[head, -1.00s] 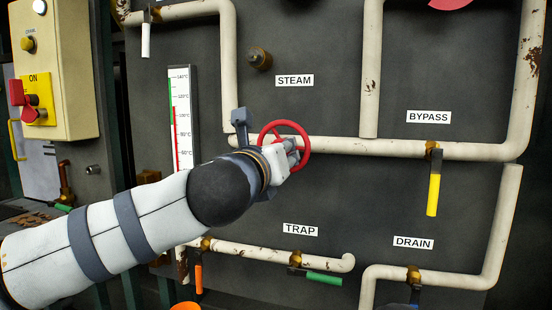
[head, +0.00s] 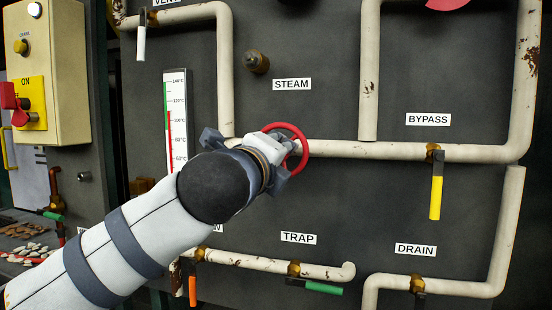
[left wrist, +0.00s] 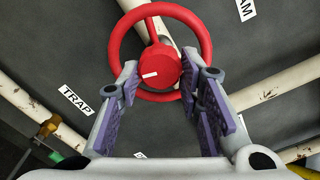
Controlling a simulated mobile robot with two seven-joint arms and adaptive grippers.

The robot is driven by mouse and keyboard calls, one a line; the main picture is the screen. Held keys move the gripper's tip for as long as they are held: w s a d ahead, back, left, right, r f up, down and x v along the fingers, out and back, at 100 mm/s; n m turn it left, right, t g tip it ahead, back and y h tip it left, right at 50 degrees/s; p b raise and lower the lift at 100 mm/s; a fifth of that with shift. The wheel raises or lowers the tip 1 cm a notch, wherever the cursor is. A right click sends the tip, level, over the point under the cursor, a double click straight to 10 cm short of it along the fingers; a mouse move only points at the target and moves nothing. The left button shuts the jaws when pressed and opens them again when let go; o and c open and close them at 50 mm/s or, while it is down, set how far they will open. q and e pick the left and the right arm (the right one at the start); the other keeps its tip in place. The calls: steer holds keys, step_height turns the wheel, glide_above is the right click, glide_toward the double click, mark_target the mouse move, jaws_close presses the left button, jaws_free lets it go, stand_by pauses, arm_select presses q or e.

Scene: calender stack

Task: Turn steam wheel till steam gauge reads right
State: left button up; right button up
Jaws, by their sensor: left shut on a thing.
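The red steam wheel (head: 301,133) sits on a white pipe below the STEAM label (head: 292,85). My left gripper (head: 284,152) covers much of it in the head view. In the left wrist view the wheel's rim (left wrist: 116,42) and its hub with a white mark (left wrist: 160,66) show clearly. The left gripper's fingers (left wrist: 166,84) stand either side of the hub, shut on the wheel. A tall white strip gauge in °C (head: 177,90) stands to the left, with a green band and a red column reaching between the 100 and 120 marks; its lower end is hidden by my arm.
A yellow BYPASS handle (head: 436,197), a green TRAP handle (head: 323,288) and an orange handle (head: 193,290) sit on nearby pipes. A yellow control box (head: 45,75) is at the left. A red round thing (head: 447,4) is cut off at the top.

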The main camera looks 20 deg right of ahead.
arm_select(q)
steer(key=shift+r+n, duration=0.2)
steer(key=shift+n, duration=0.2)
steer(key=o, duration=1.2)
steer(key=shift+f, duration=0.1)
steer(key=shift+c, duration=0.2)
steer(key=v, duration=1.2)
